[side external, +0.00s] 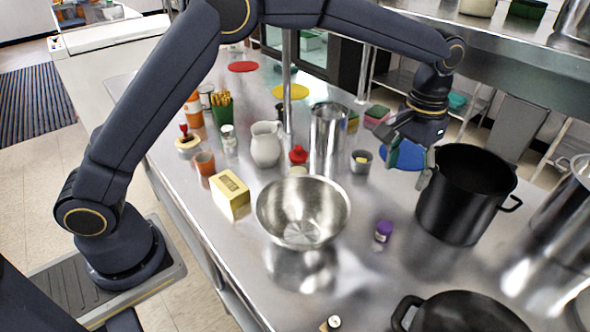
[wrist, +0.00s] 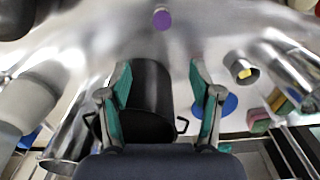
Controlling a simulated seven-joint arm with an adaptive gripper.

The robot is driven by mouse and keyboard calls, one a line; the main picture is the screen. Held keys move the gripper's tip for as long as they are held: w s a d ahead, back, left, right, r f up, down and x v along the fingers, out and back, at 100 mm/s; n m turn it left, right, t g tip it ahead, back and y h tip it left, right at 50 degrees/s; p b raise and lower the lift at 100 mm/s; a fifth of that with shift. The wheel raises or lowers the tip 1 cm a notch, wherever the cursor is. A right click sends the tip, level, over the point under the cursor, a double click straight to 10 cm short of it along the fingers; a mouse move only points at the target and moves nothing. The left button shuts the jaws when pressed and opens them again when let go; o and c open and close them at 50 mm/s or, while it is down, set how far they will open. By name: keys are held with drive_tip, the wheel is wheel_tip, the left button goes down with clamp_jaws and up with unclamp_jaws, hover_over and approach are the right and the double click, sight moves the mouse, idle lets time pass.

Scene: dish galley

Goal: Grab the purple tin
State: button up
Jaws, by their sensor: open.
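The purple tin (side external: 383,231) is a small can with a purple lid, standing upright on the steel counter between the mixing bowl and the black pot. It also shows in the wrist view (wrist: 161,18) at the top centre, beyond my fingertips. My gripper (side external: 407,160) is above the counter at the far left side of the black pot, well away from the tin. In the wrist view my gripper (wrist: 160,75) has its two green-padded fingers spread wide with nothing held between them.
A tall black pot (side external: 455,215) stands right beside my gripper and shows between the fingers in the wrist view. A steel mixing bowl (side external: 303,212) is left of the tin. A black pan (side external: 465,315) is in front. The counter around the tin is bare.

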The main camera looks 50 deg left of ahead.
approach(386, 225)
drive_tip(key=f, duration=0.5)
drive_tip(key=shift+w+d+f, duration=0.1)
drive_tip(key=shift+d+f, duration=0.1)
drive_tip(key=shift+d, duration=0.2)
drive_tip(key=f, duration=0.5)
drive_tip(key=shift+a+f, duration=0.15)
drive_tip(key=shift+a, duration=0.25)
clamp_jaws()
